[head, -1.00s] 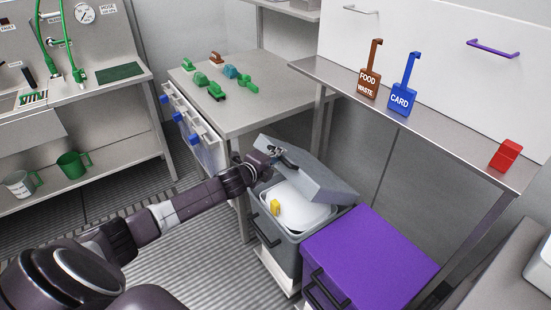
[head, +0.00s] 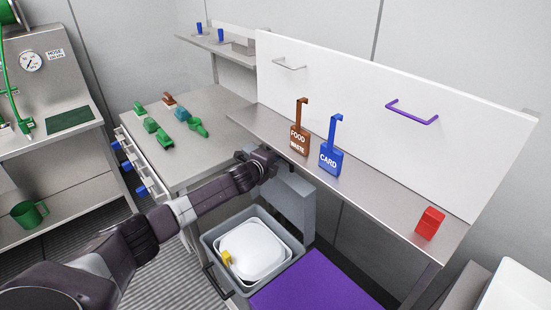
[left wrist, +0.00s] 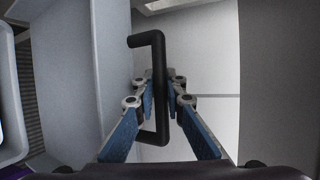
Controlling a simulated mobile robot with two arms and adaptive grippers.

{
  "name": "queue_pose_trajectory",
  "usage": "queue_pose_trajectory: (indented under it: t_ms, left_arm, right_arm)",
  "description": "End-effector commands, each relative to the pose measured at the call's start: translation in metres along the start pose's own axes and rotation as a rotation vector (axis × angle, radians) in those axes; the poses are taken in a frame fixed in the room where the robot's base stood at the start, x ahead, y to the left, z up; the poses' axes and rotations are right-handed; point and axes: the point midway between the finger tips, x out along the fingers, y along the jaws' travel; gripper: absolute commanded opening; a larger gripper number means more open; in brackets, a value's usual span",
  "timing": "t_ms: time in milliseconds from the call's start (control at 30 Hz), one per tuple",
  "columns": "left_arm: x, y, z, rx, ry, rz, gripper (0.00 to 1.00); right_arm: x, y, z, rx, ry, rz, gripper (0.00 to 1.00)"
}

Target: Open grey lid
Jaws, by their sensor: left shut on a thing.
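The grey lid (head: 294,200) stands raised, nearly upright, at the back of the grey drum (head: 214,244) in the head view. The drum is open at the top, and a white inner container (head: 262,250) with a yellow piece (head: 227,257) at its edge shows inside. My left gripper (head: 276,160) is at the top of the lid, partly hidden by its own wrist. In the left wrist view, its blue-padded fingers (left wrist: 160,95) are shut around the black handle (left wrist: 157,60) on the lid's face (left wrist: 112,60). My right gripper is not in view.
A purple lid (head: 325,285) lies closed just right of the drum. The steel shelf edge, with a brown tag (head: 299,139), blue tag (head: 331,158) and red block (head: 430,222), is close above the raised lid. A table (head: 215,140) with small green items stands behind left.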

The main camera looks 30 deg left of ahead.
Motion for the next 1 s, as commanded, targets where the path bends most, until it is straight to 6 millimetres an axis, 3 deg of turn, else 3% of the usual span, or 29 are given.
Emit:
queue_pose_trajectory:
  t_ms: [167, 433, 667, 700, 767, 1000]
  left_arm:
    - [0.007, 0.001, -0.004, 0.002, 0.001, 0.006, 0.00]
    - [0.010, -0.003, -0.005, 0.002, 0.001, 0.003, 0.00]
    - [0.009, -0.003, -0.005, 0.002, 0.000, 0.003, 0.00]
    - [0.009, -0.003, -0.005, 0.002, 0.001, 0.003, 0.12]
    - [0.009, -0.003, -0.004, 0.002, 0.000, 0.003, 0.19]
    - [0.009, -0.001, -0.004, 0.002, 0.000, 0.006, 0.19]
  right_arm:
    - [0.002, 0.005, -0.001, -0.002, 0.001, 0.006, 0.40]
    - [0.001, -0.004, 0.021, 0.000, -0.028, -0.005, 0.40]
    - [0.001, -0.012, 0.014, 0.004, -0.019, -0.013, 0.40]
    - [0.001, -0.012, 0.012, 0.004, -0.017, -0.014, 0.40]
    - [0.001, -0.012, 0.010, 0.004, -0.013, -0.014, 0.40]
    - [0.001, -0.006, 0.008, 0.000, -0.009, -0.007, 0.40]
